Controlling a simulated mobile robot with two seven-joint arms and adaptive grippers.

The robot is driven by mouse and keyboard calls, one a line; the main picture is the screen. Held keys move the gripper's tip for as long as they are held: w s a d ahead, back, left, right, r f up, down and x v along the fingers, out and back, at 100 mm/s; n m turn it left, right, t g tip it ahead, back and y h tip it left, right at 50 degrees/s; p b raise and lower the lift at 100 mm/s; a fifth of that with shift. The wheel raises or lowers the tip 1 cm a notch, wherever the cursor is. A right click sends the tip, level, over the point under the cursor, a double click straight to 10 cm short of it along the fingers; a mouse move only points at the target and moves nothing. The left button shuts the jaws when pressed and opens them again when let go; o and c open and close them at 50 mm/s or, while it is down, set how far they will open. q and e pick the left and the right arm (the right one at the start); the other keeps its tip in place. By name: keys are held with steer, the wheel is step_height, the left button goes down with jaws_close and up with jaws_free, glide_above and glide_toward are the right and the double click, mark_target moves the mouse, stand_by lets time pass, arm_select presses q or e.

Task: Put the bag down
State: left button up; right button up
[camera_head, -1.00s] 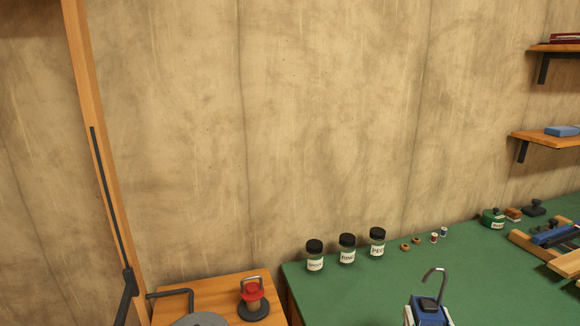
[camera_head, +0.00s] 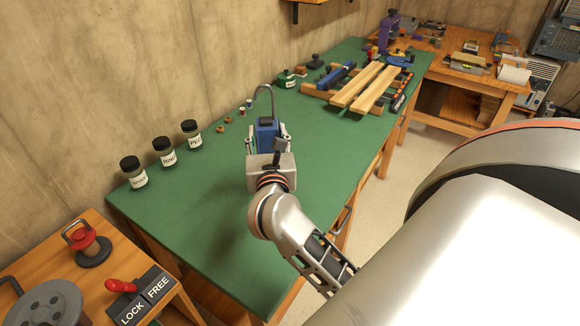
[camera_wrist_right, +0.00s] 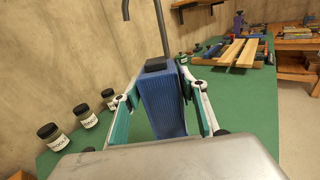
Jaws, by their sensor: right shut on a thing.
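The bag is a blue ribbed block (camera_head: 267,130) with a dark top and a bent grey handle (camera_head: 264,92) rising from it. It is upright over the green bench top (camera_head: 250,235). My right gripper (camera_head: 267,142) is shut on its sides. In the right wrist view the bag (camera_wrist_right: 163,103) stands between the green-padded fingers (camera_wrist_right: 163,98), one on each side. Its lower end is hidden behind my gripper body, so I cannot tell whether it touches the bench. My left gripper is not in view.
Several dark-lidded jars (camera_head: 164,152) and small spools (camera_head: 242,111) stand along the wall edge. A wooden clamp frame (camera_head: 356,88) lies farther along the bench. A side table with a lock lever (camera_head: 122,286) is at lower left. The near bench top is bare.

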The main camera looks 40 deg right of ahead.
steer(key=d+r+m+g+h, duration=0.6)
steer(key=d+m+g+h, duration=0.15)
steer(key=g, duration=0.25)
step_height(320, 180, down, 19)
steer(key=shift+w+a+f, duration=0.15)
steer(key=shift+w+f, duration=0.05)
steer(key=shift+w, duration=0.05)
steer(key=shift+y, duration=0.25)
steer(key=shift+f, duration=0.15)
steer(key=o, duration=1.2)
steer(key=shift+o, duration=0.2)
